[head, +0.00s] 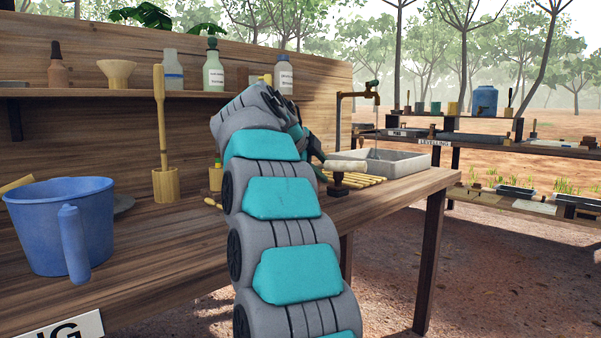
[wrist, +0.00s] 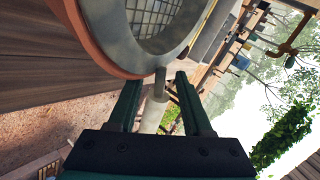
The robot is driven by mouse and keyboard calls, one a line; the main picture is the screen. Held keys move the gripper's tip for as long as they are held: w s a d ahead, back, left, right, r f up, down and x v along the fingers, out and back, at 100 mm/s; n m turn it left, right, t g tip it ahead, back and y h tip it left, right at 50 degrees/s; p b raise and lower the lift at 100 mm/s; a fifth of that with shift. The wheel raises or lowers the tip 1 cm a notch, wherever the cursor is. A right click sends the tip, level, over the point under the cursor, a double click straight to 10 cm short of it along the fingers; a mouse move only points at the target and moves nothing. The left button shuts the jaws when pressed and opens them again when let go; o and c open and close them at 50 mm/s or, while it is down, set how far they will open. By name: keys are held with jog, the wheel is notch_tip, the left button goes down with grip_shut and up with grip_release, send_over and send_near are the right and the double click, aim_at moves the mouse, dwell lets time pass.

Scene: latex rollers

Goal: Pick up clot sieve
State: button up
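The clot sieve (wrist: 149,17) shows at the top of the wrist view as a pale grey ring with a square mesh inside. A thick orange-brown rim (wrist: 85,40) curves along its outer left side; whether it is a separate vessel I cannot tell. The sieve's grey handle (wrist: 155,102) points down toward my gripper (wrist: 158,79). My gripper's two dark green fingers are apart, one on each side of the handle, with gaps showing on both sides. In the head view my own arm hides the sieve and the fingers.
A wooden bench carries a blue jug (head: 50,232), a wooden stand with a tall rod (head: 163,150), a roller (head: 345,175) and a grey basin (head: 398,165) under a tap. A shelf above holds bottles (head: 213,75). The bench front is open ground.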

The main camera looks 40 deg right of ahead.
grip_shut()
dwell(0.3)
jog(key=shift+r, duration=0.1)
dwell(0.4)
jog(key=shift+r+p, duration=0.6)
jog(key=shift+r, duration=1.3)
notch_tip(320, 180, up, 3)
jog(key=shift+r+p, duration=0.15)
jog(key=shift+p, duration=0.8)
jog(key=shift+r+p, duration=1.35)
jog(key=shift+r, duration=0.05)
